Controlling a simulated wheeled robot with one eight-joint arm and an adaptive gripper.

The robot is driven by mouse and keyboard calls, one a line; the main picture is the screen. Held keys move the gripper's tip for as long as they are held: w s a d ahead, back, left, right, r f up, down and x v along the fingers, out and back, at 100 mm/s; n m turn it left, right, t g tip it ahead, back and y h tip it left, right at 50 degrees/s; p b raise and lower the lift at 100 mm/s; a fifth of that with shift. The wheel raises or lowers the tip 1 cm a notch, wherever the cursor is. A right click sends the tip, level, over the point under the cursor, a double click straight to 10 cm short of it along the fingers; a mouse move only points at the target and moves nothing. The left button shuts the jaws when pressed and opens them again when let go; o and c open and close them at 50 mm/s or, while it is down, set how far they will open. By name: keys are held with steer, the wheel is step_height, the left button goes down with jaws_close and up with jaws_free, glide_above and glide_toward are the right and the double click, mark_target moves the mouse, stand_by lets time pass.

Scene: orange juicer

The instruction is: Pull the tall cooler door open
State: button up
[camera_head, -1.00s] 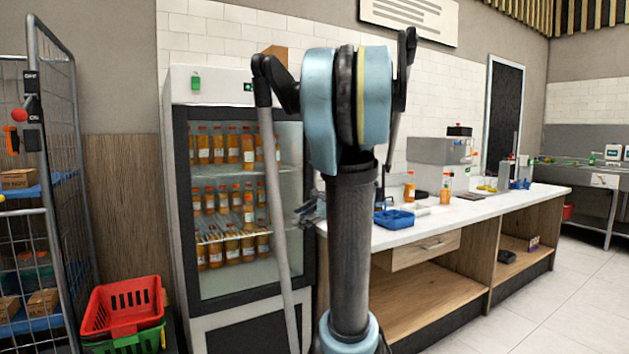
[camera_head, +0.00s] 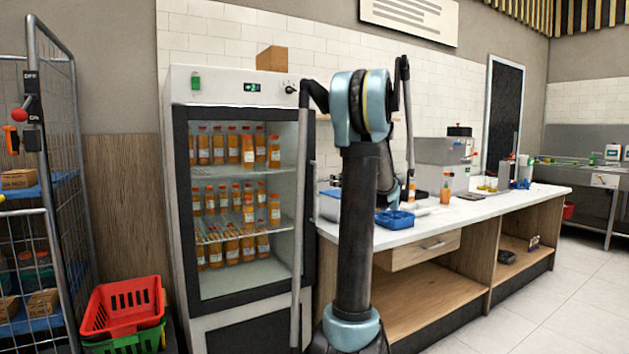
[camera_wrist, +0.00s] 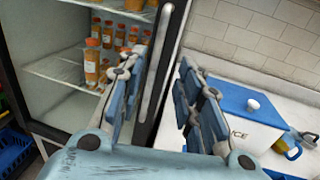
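The tall cooler (camera_head: 181,200) stands left of centre in the head view, with a dark-framed glass door and bottles of orange juice on its shelves. Its door looks closed. In the wrist view, a pale vertical door handle (camera_wrist: 153,70) runs along the dark door frame (camera_wrist: 176,40). My gripper (camera_wrist: 162,66) is open, with its left finger near the handle and its right finger over the counter side. The handle shows between the fingers in the picture; contact cannot be told. In the head view my gripper is mostly hidden behind my arm.
A white counter (camera_head: 470,207) adjoins the cooler on the right, with a blue tray (camera_head: 394,219) on it. A blue-lidded ice box (camera_wrist: 240,115) stands near my right finger. Red and green baskets (camera_head: 122,306) and a wire cage trolley (camera_head: 62,200) stand left.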

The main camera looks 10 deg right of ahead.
mark_target(316, 176)
steer(key=x, duration=1.5)
steer(key=shift+w+a+f, duration=0.1)
steer(key=shift+c, duration=0.2)
jaws_close()
